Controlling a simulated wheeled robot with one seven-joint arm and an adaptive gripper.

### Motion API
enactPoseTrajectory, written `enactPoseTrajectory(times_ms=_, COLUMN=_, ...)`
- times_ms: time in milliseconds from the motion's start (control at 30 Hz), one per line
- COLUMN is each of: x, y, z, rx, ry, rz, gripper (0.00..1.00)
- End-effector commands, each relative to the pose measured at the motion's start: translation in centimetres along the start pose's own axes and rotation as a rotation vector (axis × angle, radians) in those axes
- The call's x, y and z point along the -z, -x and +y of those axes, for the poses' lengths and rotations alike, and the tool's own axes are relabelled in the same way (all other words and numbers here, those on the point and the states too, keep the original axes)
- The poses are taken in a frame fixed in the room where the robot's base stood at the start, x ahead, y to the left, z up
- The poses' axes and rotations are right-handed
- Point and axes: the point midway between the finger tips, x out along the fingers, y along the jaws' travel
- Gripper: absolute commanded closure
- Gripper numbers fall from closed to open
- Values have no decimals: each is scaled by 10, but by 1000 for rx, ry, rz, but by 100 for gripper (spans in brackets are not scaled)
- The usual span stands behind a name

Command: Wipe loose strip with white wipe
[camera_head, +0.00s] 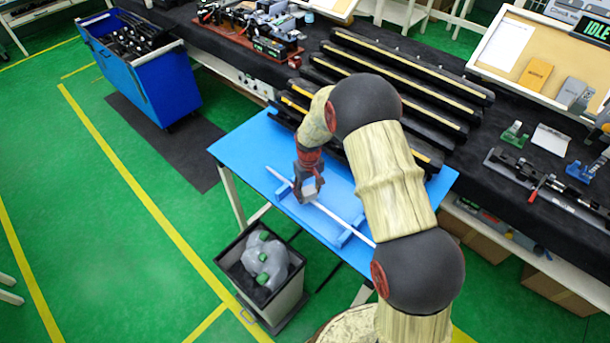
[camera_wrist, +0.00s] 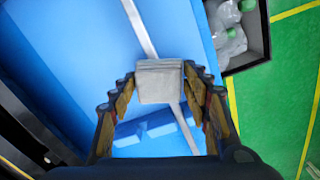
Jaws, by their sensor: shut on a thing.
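My gripper (camera_head: 308,188) is over the blue table and shut on the white wipe (camera_wrist: 160,82), a pale folded block between the fingers in the wrist view. The wipe also shows in the head view (camera_head: 311,190). The loose strip (camera_head: 345,228) is a thin white bar lying across blue supports on the table. In the wrist view the strip (camera_wrist: 138,27) runs under the wipe, which hides part of it. The wipe is on or just above the strip; I cannot tell if they touch.
The blue table (camera_head: 245,140) holds blue strip supports (camera_head: 350,232). A bin with bottles (camera_head: 262,262) stands at its front. Long black-and-yellow trim parts (camera_head: 400,75) lie on the black bench behind. A blue cart (camera_head: 150,85) stands at the left on green floor.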

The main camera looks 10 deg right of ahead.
Motion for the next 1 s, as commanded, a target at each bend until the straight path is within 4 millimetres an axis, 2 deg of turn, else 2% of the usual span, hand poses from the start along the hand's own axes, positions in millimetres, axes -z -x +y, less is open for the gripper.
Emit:
enactPoseTrajectory(times_ms=100, x=1, y=23, z=0, rx=-1, ry=0, rz=3, gripper=76)
enactPoseTrajectory(times_ms=633, x=4, y=70, z=-2, rx=0, ry=-2, rz=1, gripper=76)
enactPoseTrajectory(times_ms=800, x=5, y=80, z=-2, rx=0, ry=-2, rz=1, gripper=76)
enactPoseTrajectory(times_ms=1000, x=5, y=80, z=-2, rx=0, ry=-2, rz=1, gripper=76)
